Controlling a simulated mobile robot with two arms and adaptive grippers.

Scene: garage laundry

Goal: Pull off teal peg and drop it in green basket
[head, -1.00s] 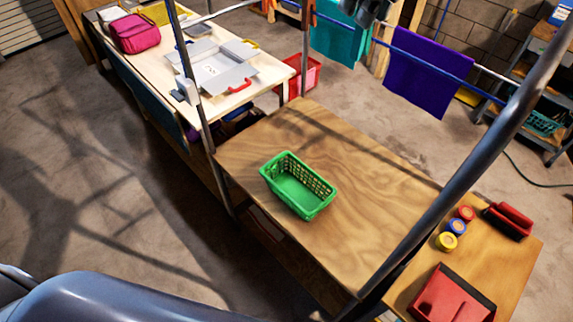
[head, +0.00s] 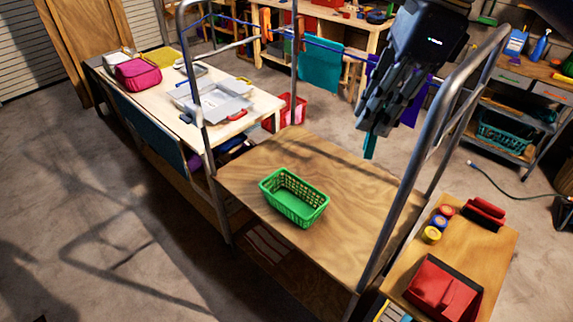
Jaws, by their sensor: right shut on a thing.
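My right gripper (head: 374,124) hangs at the upper right of the head view, pointing down. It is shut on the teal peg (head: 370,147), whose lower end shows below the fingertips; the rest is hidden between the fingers. The green basket (head: 296,212) stands upright on the wooden table, below and to the left of the gripper, and looks empty. The peg is well above the table and apart from the basket. My left gripper is not in view.
A teal cloth (head: 319,66) hangs on a blue line; a purple cloth (head: 413,108) is partly hidden behind my gripper. Metal frame posts (head: 400,215) rise around the wooden table (head: 343,212). The tabletop around the basket is clear. Red, blue and yellow round items sit at right.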

